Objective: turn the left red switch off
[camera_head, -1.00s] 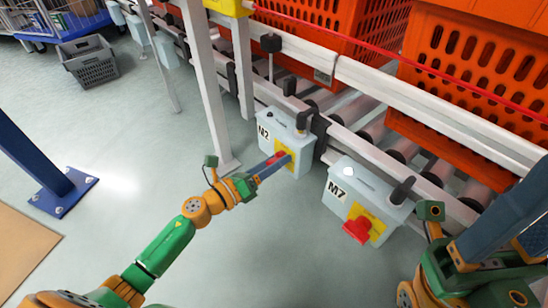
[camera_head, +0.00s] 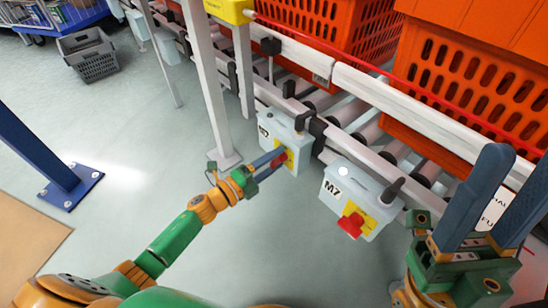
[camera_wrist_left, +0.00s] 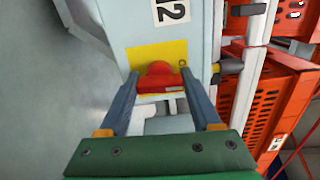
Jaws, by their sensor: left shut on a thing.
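The left red switch (camera_wrist_left: 160,78) sits on a yellow plate on the pale blue-grey box (camera_head: 278,128) labelled M2. In the wrist view its red handle lies between my left fingers. My left gripper (camera_head: 279,158) is shut on this switch, one finger on each side; the fingers hide part of it in the head view. The right red switch (camera_head: 351,224) is on a yellow plate of the box (camera_head: 348,187) labelled M7, with nothing touching it. My right gripper (camera_head: 518,172) is raised at the right, its fingers apart and empty.
Orange totes (camera_head: 470,80) stand on the roller conveyor behind the boxes. A white upright post (camera_head: 206,85) stands left of the M2 box. A blue post (camera_head: 40,160) and a grey basket (camera_head: 88,55) are farther left. The floor between is clear.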

